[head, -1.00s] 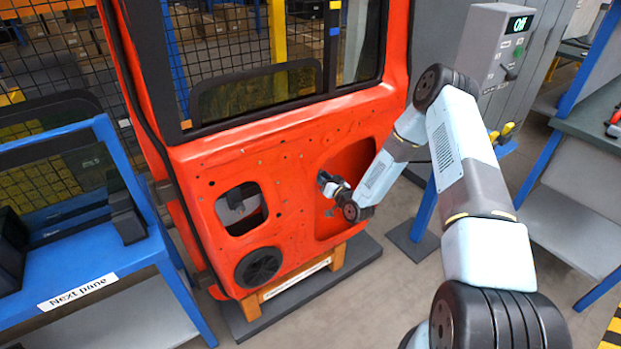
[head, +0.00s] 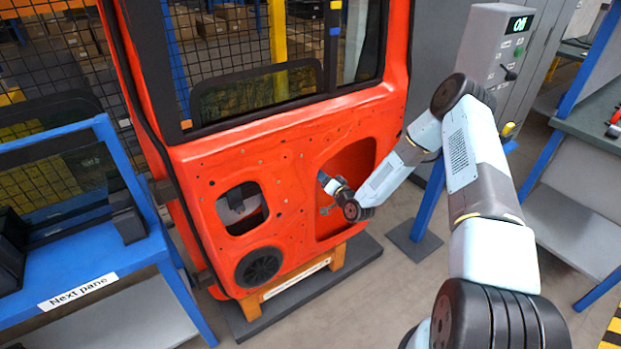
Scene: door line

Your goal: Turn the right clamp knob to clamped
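An orange-red door (head: 290,150) stands upright with a large cutout at its lower right. My gripper (head: 323,178) is at the left side of this cutout, reached from the right by my arm. The fingers are small and dark against the opening, so I cannot tell whether they are open or shut. A small grey part (head: 327,210), perhaps the right clamp knob, shows just below my gripper, apart from the fingertips as far as I can see. Its setting is too small to read. A second cutout (head: 241,208) at the left holds a grey part inside.
The door rests on a wooden stand (head: 300,283) over a dark base plate. A blue rack (head: 80,250) labelled "Next pane" is at the left. A grey control box (head: 497,50) on a blue post stands behind my arm. A bench (head: 590,130) is at the right.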

